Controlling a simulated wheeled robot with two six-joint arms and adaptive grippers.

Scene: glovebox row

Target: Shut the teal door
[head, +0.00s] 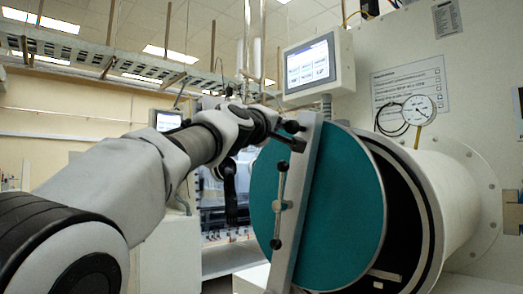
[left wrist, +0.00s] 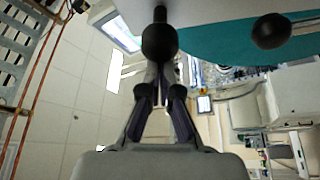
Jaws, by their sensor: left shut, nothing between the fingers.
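The teal door (head: 343,205) is a round disc in front of the white cylindrical chamber (head: 462,200) in the head view. It stands ajar, with the dark opening (head: 408,215) showing along its right side. A grey bar (head: 305,200) crosses the door and carries a handle (head: 280,205) with black knobs. My left gripper (head: 292,142) is shut and empty at the upper part of the bar. In the left wrist view its fingers (left wrist: 162,80) point at a black knob (left wrist: 160,41), and the teal door (left wrist: 230,42) shows beyond. Whether they touch is unclear. My right gripper is not in view.
A screen (head: 312,65) hangs above the door. A pressure gauge (head: 419,110) stands on top of the chamber, against the white wall panel. A cable tray (head: 100,55) runs overhead at left. Open floor space behind the arm is partly hidden.

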